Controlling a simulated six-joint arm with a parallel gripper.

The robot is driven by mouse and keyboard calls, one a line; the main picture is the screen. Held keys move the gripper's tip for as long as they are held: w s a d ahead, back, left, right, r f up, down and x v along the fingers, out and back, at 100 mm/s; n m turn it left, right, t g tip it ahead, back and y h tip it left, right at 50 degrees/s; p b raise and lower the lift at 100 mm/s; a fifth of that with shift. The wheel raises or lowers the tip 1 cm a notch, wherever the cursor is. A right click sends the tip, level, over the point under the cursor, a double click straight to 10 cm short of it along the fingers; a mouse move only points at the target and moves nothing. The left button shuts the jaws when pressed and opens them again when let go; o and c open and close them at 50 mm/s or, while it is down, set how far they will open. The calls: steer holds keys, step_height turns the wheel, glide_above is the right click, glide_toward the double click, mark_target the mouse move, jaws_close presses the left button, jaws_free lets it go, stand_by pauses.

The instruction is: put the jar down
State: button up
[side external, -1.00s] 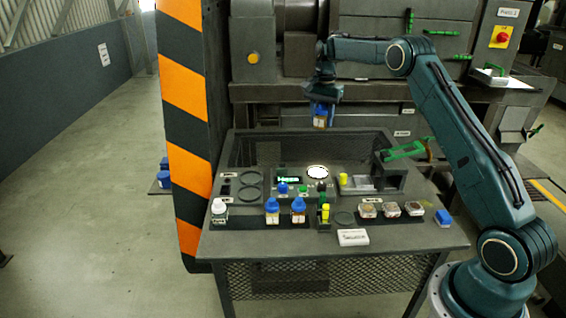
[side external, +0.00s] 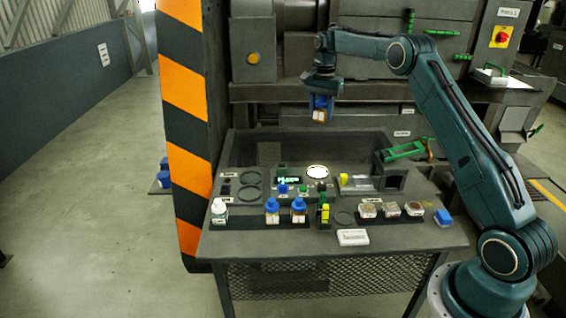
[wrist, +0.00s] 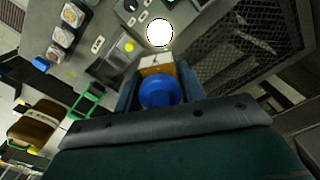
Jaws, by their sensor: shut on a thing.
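The jar (side external: 320,115) has a blue lid and an orange-brown body with a white label. It also shows in the wrist view (wrist: 160,90), lid toward the camera. My gripper (side external: 321,104) is shut on the jar and holds it in the air above the back of the bench. In the wrist view its two fingers flank the jar on the left and right. The jar is clear of the bench top (side external: 400,238), and parts of its sides are hidden by the fingers.
Two blue-lidded jars (side external: 272,211) stand at the bench front, beside a white-capped bottle (side external: 219,211). Several small sample jars (side external: 391,209) stand right. A bright round plate (side external: 317,171), a green display (side external: 288,180) and empty ring holders (side external: 249,193) are mid-bench. A green-handled device (side external: 404,150) stands back right.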

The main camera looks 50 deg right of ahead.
steer(key=w+a+f+n, duration=0.1)
steer(key=a+f+n, duration=0.15)
steer(key=a, duration=1.25)
steer(key=w+a+f+n, duration=0.15)
steer(key=a+n, duration=0.25)
steer(key=a, duration=1.2)
steer(key=f, duration=1.9)
steer(key=shift+w+d, duration=0.2)
steer(key=shift+d, duration=0.1)
steer(key=shift+f, duration=0.15)
steer(key=o, duration=1.2)
step_height(320, 180, up, 12)
